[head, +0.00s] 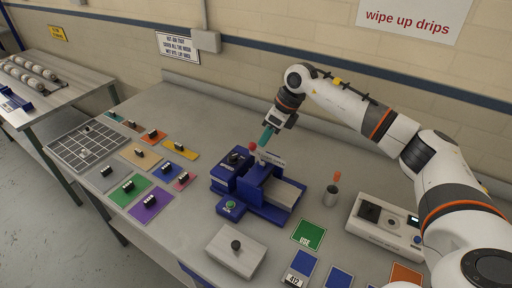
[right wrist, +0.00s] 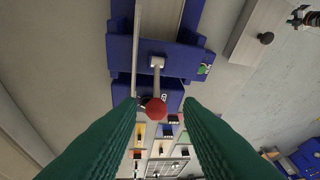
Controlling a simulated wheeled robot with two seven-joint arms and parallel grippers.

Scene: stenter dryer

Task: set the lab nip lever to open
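The lab nip (head: 262,190) is a blue machine on the grey bench. Its lever is a pale metal shaft (right wrist: 157,80) with a red knob (right wrist: 154,108); the knob also shows in the head view (head: 252,146). My right gripper (head: 265,140) points down over the lever from behind. In the right wrist view its two green fingers stand apart, with the red knob between their tips and a gap on each side. I cannot tell how deep the knob sits between them. A small label by the lever is partly hidden. My left gripper is not in view.
A pale box with a black knob (head: 235,251) stands in front of the nip. Coloured swatches with small black pieces and a gridded board (head: 88,146) lie left.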

